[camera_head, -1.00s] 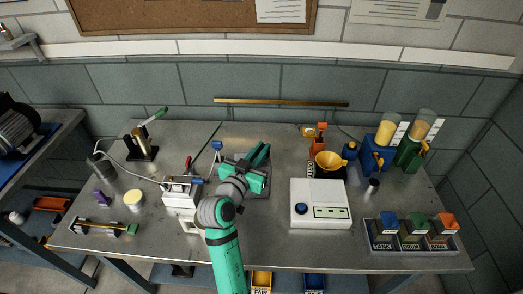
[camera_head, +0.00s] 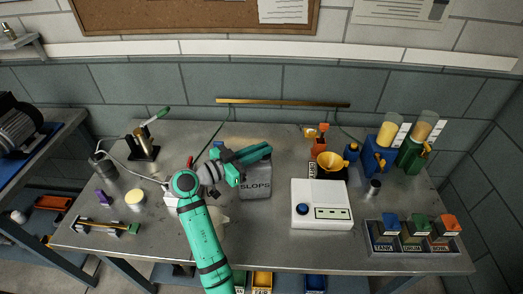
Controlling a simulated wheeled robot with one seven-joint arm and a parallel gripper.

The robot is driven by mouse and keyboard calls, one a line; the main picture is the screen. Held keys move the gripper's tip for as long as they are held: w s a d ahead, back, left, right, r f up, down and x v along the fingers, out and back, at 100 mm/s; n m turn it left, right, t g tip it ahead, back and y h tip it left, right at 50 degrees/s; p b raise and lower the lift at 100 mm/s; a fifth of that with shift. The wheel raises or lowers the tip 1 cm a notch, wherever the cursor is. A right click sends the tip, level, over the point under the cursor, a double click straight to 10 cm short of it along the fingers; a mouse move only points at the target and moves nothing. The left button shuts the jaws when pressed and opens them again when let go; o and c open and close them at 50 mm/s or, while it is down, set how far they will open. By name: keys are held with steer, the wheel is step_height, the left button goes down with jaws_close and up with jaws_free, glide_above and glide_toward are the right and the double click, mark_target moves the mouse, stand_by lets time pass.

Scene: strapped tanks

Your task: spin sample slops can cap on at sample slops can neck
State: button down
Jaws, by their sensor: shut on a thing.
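The sample slops can (camera_head: 256,187) is a grey can marked SLOPS, standing upright in the middle of the bench. My gripper (camera_head: 258,155) lies across the top of the can from the left, its fingers pointing right and away. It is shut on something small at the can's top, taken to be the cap. The gripper covers the cap and the neck, so how the cap sits on the neck cannot be seen.
A white instrument (camera_head: 321,204) stands close to the can's right, with a yellow funnel (camera_head: 329,161) behind it. Blue (camera_head: 376,156) and green (camera_head: 410,153) dispensers stand at the back right. A labelled bin tray (camera_head: 414,250) is at the front right.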

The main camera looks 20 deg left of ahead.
steer(key=shift+a+m+g+h, duration=0.1)
steer(key=shift+m+g+h, duration=0.8)
steer(key=shift+m+h, duration=0.15)
steer(key=shift+w+h, duration=0.1)
steer(key=shift+h, duration=0.15)
steer(key=shift+w+a+m+g+h, duration=0.1)
steer(key=shift+m+g+h, duration=0.35)
steer(key=shift+g, duration=0.15)
steer(key=shift+w+m+g+h, duration=0.1)
steer(key=shift+m+g+h, duration=1.15)
steer(key=shift+m+g, duration=0.75)
steer(key=shift+g, duration=0.5)
steer(key=shift+w+m+g+h, duration=0.2)
steer(key=shift+m+g+h, duration=0.4)
steer(key=shift+m+g, duration=0.85)
steer(key=shift+g, duration=0.55)
